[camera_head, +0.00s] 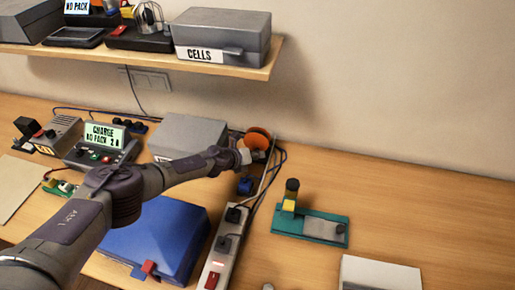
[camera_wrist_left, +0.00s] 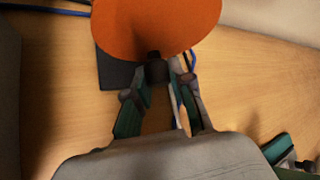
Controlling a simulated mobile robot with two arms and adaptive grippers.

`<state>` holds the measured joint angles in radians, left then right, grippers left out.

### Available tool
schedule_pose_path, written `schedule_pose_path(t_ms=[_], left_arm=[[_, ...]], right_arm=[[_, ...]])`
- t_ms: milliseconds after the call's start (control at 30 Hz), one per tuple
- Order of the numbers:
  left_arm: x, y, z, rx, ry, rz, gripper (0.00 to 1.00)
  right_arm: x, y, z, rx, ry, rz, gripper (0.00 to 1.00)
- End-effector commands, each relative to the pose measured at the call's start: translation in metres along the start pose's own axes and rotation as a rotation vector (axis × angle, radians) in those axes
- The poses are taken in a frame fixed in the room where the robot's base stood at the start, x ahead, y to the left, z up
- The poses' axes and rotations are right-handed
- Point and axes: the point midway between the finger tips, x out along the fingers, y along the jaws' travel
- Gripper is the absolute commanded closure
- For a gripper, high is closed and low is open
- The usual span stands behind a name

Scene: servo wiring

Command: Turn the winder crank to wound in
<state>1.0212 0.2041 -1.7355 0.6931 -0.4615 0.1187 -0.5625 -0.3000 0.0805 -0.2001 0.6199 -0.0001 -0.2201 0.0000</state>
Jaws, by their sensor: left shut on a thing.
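The winder is an orange round drum (camera_head: 257,138) at the back of the table, just beyond my left gripper in the head view. In the left wrist view the orange drum (camera_wrist_left: 157,22) fills the top middle, with a dark base plate (camera_wrist_left: 115,72) under it. A small dark crank knob (camera_wrist_left: 157,70) sticks out in front of the drum. My left gripper (camera_wrist_left: 163,78) is shut on this crank knob, with one finger on each side. In the head view my left gripper (camera_head: 243,157) is small and partly hides the winder. My right gripper is not in view.
A blue case (camera_head: 160,232) lies under my left arm. A power strip (camera_head: 222,250) with plugs and cables stands right of it. A grey box (camera_head: 188,136) is behind the arm. A teal plate (camera_head: 312,228) with a yellow post is to the right.

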Motion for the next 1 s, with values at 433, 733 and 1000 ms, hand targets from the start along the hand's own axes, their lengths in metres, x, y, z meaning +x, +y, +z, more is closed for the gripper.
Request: schedule_pose_path(t_ms=[433,733,1000], left_arm=[[-0.001,0.003,0.001,0.071,0.0,0.07,1.0],[0.0,0.003,0.0,0.07,0.001,0.07,1.0],[-0.001,0.003,0.0,0.07,0.001,0.07,0.52]], right_arm=[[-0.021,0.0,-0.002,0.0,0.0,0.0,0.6],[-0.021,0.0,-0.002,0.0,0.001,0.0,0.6],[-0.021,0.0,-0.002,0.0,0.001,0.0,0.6]])
